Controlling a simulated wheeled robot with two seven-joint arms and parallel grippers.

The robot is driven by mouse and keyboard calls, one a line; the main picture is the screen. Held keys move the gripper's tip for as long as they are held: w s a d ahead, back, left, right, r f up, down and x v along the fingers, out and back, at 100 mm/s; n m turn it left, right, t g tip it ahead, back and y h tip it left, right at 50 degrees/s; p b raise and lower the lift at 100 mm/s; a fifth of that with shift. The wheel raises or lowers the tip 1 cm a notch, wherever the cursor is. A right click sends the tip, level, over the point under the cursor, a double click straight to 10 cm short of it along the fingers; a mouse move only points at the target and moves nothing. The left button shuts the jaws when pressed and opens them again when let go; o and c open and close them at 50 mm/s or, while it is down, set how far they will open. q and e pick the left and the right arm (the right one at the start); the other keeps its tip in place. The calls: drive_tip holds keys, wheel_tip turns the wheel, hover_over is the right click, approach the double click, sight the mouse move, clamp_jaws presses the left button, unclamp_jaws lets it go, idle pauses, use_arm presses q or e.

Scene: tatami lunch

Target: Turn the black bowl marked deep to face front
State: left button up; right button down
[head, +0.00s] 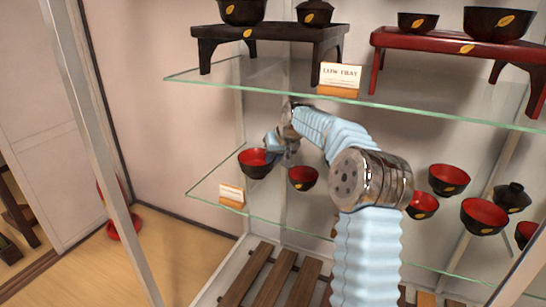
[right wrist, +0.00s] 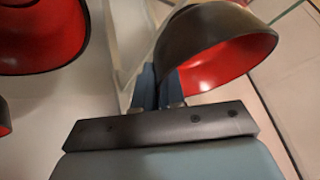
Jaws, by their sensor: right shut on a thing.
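A black bowl with a red inside (head: 256,170) is on the left part of the lower glass shelf, behind a small card. I see no gold leaf on its visible side. My right gripper (head: 277,145) reaches in from the right and is shut on the bowl's rim. The right wrist view shows the fingers (right wrist: 160,88) closed at the edge of the black bowl (right wrist: 205,38), which looks tilted there. Whether the bowl touches the shelf I cannot tell. My left gripper is not in view.
A smaller black-and-red bowl (head: 303,180) with a gold leaf sits just right. More leaf-marked bowls (head: 449,180) and a lidded bowl (head: 512,198) stand farther right. A small card (head: 231,194) is at the shelf's front edge. The upper glass shelf (head: 230,75) bears trays and bowls.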

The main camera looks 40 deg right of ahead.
drive_tip(key=shift+f, duration=0.1)
idle(0.3)
drive_tip(key=c, duration=1.7)
unclamp_jaws()
drive_tip(key=o, duration=0.6)
drive_tip(key=shift+c, duration=0.2)
